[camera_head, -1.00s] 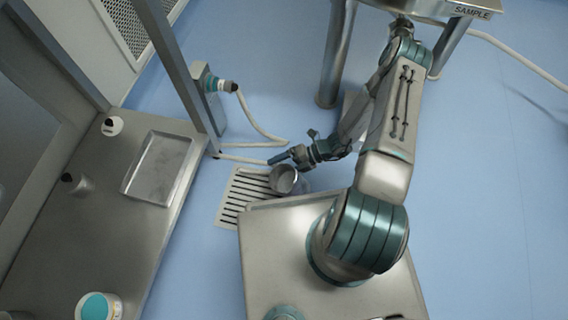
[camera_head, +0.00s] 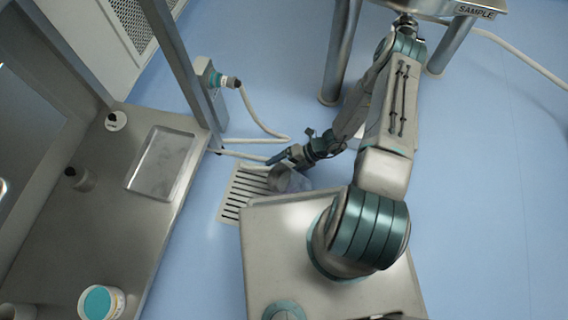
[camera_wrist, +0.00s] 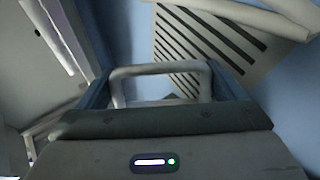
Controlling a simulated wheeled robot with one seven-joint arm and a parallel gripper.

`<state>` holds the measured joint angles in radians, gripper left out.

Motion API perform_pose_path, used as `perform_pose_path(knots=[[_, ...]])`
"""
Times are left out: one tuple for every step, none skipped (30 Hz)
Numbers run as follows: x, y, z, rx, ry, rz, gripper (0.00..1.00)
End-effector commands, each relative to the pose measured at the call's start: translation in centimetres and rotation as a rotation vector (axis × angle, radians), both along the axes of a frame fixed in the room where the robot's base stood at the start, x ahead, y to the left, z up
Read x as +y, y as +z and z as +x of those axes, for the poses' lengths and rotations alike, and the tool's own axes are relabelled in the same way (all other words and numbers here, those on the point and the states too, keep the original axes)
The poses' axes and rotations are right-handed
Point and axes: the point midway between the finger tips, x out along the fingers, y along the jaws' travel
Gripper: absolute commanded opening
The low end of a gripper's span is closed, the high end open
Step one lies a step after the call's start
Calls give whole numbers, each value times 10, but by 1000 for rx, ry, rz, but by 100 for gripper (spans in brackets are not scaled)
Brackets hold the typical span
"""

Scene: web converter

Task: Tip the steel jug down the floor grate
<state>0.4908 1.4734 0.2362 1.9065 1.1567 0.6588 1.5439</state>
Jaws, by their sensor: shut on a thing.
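The steel jug (camera_head: 284,179) hangs from my gripper (camera_head: 277,160) over the right part of the floor grate. It is tilted more toward the grate, and its inside is not clearly visible. In the wrist view, the jug's looped handle (camera_wrist: 160,72) sits between the fingers of my gripper (camera_wrist: 165,95), which is shut on it. The floor grate (camera_head: 236,191) is a pale slotted plate in the blue floor. It also shows beyond the handle in the wrist view (camera_wrist: 190,45). I cannot see any liquid.
A steel bench with a shallow tray (camera_head: 163,163) and a teal-lidded tub (camera_head: 99,303) stands at the left. A hose (camera_head: 262,127) lies on the floor behind the grate. The legs of the SAMPLE table (camera_head: 339,50) stand behind my arm.

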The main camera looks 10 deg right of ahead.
Motion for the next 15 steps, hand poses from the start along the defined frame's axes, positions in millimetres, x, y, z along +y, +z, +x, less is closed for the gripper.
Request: perform_pose_path(knots=[[1, 0, 0, 1, 1, -6, 24], [1, 0, 0, 2, 1, -12, 24], [1, -1, 0, 3, 0, -21, 24], [1, -2, 0, 4, 0, -28, 24], [0, -3, 0, 5, -1, -36, 24], [0, -4, 0, 6, -1, -45, 24], [0, -5, 0, 6, -1, -51, 24], [0, -5, 0, 7, -1, -59, 24], [-1, -7, 0, 9, 0, -69, 24], [-1, -7, 0, 9, 0, -75, 24], [-1, -8, 0, 10, 0, -82, 24], [-1, -9, 0, 12, 0, -92, 24], [-2, -10, 0, 12, 0, -100, 24], [-2, -10, 0, 13, 0, -107, 24], [-2, -12, 0, 14, -1, -116, 24]])
